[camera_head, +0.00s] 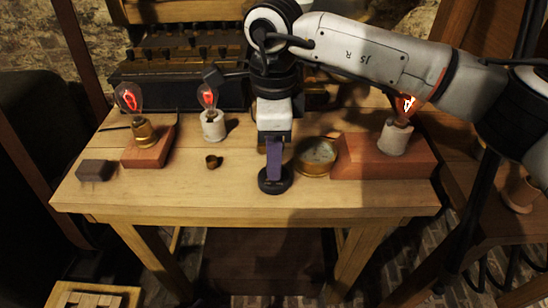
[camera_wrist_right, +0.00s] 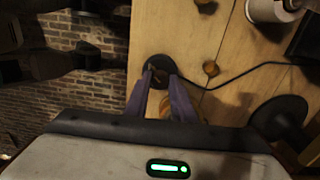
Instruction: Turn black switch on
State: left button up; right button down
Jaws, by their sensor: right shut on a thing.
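The black switch (camera_head: 275,184) is a round dark disc standing near the front edge of the wooden table, at the middle. In the right wrist view the switch (camera_wrist_right: 152,62) shows between the fingertips, with a dark cord running off to the right. My right gripper (camera_head: 274,168) reaches down from above with purple fingers and is shut on the switch's upper part. Its fingers also show in the wrist view (camera_wrist_right: 160,78). The fingers hide part of the switch, so its on or off position cannot be told. My left gripper is not in view.
Glowing bulbs stand at left (camera_head: 129,98), middle (camera_head: 207,97) and right (camera_head: 406,105). A dark block (camera_head: 95,171), a small brown knob (camera_head: 213,162) and a round brass dish (camera_head: 317,157) lie on the table (camera_head: 235,192). A dark apparatus (camera_head: 180,75) stands behind.

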jog(key=shift+r, duration=0.1)
dwell(0.3)
jog(key=c, duration=1.5)
grip_release()
notch_tip(320, 180, up, 10)
jog(key=shift+r+p, duration=0.15)
jog(key=shift+p, duration=0.15)
